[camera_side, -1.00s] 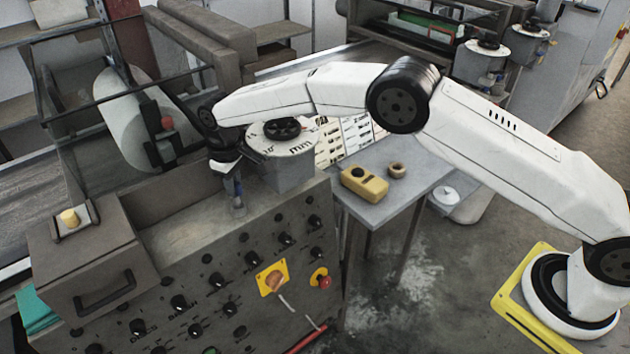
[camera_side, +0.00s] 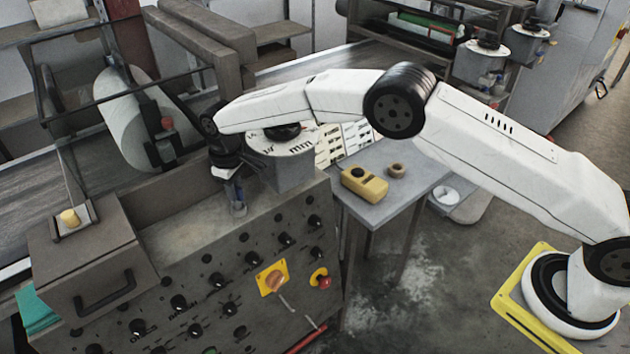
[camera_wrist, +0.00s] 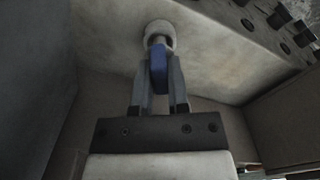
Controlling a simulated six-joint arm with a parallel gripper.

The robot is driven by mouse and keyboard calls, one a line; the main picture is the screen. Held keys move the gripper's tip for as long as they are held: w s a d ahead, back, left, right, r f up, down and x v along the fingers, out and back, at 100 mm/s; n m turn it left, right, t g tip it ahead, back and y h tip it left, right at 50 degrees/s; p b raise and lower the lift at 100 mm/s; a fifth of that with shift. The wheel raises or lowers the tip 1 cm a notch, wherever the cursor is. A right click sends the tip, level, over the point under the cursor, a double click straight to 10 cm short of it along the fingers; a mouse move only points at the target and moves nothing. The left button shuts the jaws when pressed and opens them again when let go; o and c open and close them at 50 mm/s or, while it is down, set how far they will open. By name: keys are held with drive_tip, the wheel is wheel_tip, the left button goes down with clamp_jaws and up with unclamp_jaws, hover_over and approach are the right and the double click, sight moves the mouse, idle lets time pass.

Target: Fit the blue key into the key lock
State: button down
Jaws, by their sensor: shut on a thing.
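The blue key (camera_wrist: 158,68) is between the two fingers of my gripper (camera_wrist: 160,88) in the wrist view. The fingers are shut on its blue head. The metal shank of the key reaches to the round pale key lock (camera_wrist: 160,28); how deep it sits cannot be told. In the side view my gripper (camera_side: 235,184) points down at the lock (camera_side: 239,210), near the front edge of the console top. The key is mostly hidden there by the fingers.
The console's front panel (camera_side: 220,262) carries several knobs. A grey round canister (camera_side: 285,172) stands close to the right of my gripper. A box with a handle (camera_side: 90,265) is at left. A small table (camera_side: 372,212) with a yellow device (camera_side: 364,184) is at right.

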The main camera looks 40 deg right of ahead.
drive_tip(key=shift+f, duration=0.65)
drive_tip(key=c, duration=0.5)
unclamp_jaws()
drive_tip(key=shift+c, duration=0.2)
drive_tip(key=shift+r, duration=0.1)
drive_tip(key=shift+r, duration=3.8)
